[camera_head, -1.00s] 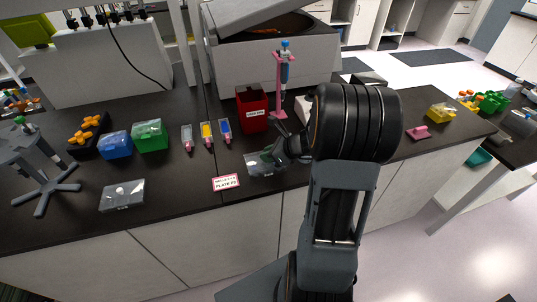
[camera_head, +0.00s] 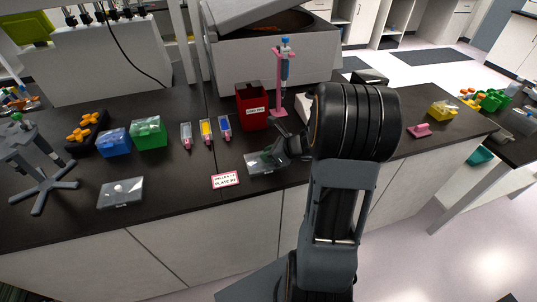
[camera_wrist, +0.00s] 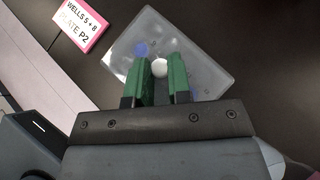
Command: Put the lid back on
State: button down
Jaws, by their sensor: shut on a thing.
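My gripper (camera_wrist: 162,82) points down with its green fingers on either side of a white round knob (camera_wrist: 160,67), shut on it. In the head view my gripper (camera_head: 274,155) is at this clear piece (camera_head: 262,167) near the bench's front edge. Bluish round patches show through the lid; I cannot tell whether it rests fully on a plate. A second clear plate with a knobbed top (camera_head: 120,194) lies at the front left.
A card reading "WELLS 5 + 8 PLATE P2" (camera_head: 226,180) lies left of the held lid. Behind stand a red bin (camera_head: 252,108), a pink pipette stand (camera_head: 278,85), several coloured tubes (camera_head: 207,132), and green (camera_head: 149,134) and blue (camera_head: 115,144) boxes.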

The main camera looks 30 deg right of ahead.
jog(key=c, duration=1)
grip_release()
jog(key=v, duration=1.3)
jog(key=shift+s+d+r, duration=0.15)
jog(key=shift+s+d, duration=0.05)
jog(key=shift+s, duration=0.1)
